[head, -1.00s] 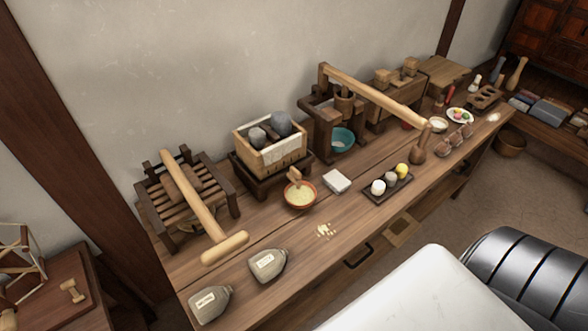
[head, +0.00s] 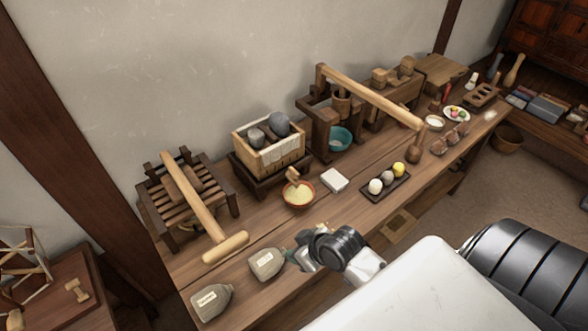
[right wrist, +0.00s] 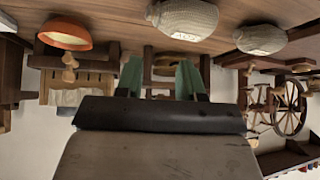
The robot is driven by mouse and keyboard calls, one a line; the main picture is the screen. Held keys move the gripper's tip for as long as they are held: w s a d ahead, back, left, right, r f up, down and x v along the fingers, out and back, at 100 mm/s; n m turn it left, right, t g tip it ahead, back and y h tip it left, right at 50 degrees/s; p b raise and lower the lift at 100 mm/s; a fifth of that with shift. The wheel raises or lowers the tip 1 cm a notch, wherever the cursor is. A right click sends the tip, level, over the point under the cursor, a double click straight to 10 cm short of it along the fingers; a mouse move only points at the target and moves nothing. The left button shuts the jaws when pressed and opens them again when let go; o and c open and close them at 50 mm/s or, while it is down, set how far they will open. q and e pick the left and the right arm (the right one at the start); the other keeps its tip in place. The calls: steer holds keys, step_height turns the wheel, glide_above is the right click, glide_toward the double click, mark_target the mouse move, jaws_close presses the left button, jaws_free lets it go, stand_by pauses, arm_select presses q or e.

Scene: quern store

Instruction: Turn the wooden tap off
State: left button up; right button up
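I cannot make out a wooden tap for certain in either view. My right gripper (head: 300,256) is over the front of the long bench, close to a grey flask (head: 266,264). In the right wrist view, which is upside down, its two green fingers (right wrist: 160,75) stand apart with nothing between them. My left gripper is not in view.
The bench holds a slatted rack with a mallet-like lever (head: 205,205), an orange bowl with a scoop (head: 298,194), a cloth-lined box (head: 268,150) and a second flask (head: 211,302). A spinning wheel (right wrist: 288,108) shows in the right wrist view.

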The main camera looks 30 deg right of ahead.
steer(key=w+d+r+t, duration=0.1)
steer(key=w+d+t, duration=0.2)
steer(key=w+d, duration=0.4)
steer(key=m+t+h, duration=0.1)
steer(key=m+t, duration=0.2)
glide_toward(294, 170)
steer(key=shift+h, duration=0.3)
steer(key=b+x, duration=0.2)
steer(key=x, duration=0.8)
steer(key=shift+a+f, duration=0.1)
steer(key=shift+a, duration=0.1)
steer(key=shift+c, duration=0.4)
jaws_close()
